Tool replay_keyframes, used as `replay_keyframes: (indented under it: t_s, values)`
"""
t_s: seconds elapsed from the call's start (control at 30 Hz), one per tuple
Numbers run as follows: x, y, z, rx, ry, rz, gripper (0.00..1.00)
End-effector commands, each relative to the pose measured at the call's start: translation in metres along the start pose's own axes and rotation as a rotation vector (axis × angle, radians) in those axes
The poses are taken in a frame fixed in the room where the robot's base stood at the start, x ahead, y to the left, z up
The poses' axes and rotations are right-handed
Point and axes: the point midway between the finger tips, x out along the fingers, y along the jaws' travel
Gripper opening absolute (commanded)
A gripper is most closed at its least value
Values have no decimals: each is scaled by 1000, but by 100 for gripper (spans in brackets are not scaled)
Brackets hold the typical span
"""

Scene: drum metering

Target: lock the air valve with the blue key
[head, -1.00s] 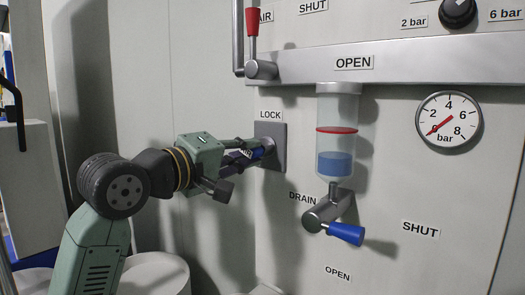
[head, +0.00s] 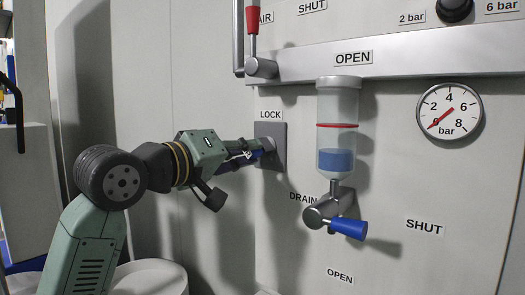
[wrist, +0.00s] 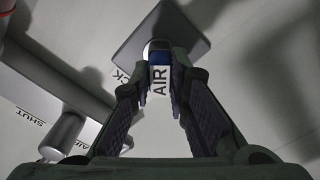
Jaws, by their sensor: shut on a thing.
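The blue key (head: 254,155) is in my gripper (head: 252,152), which is shut on it in front of the grey lock plate (head: 269,130) under the LOCK label. In the wrist view the key's white AIR tag (wrist: 160,79) shows between the fingers, and its blue part (wrist: 158,58) meets the round lock barrel on the plate (wrist: 145,30). How deep the key sits in the lock is hidden. The air valve's red handle (head: 252,19) points up, beside the AIR label at the top.
Right of the lock are a filter bowl (head: 338,110) with blue liquid and a drain valve with a blue handle (head: 348,228). A gauge (head: 449,112) reads near 0 bar. A silver rail (head: 420,59) crosses above. A white drum (head: 148,277) stands below my arm.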

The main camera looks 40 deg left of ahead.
Motion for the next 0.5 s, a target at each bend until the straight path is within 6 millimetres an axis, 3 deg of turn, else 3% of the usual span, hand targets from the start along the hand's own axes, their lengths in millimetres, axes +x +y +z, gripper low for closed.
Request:
replay_keyframes:
  t_s: [0.23,0.5]
  values:
    - [0,-1,1,57,1,0,0]
    - [0,-1,1,328,1,0,0]
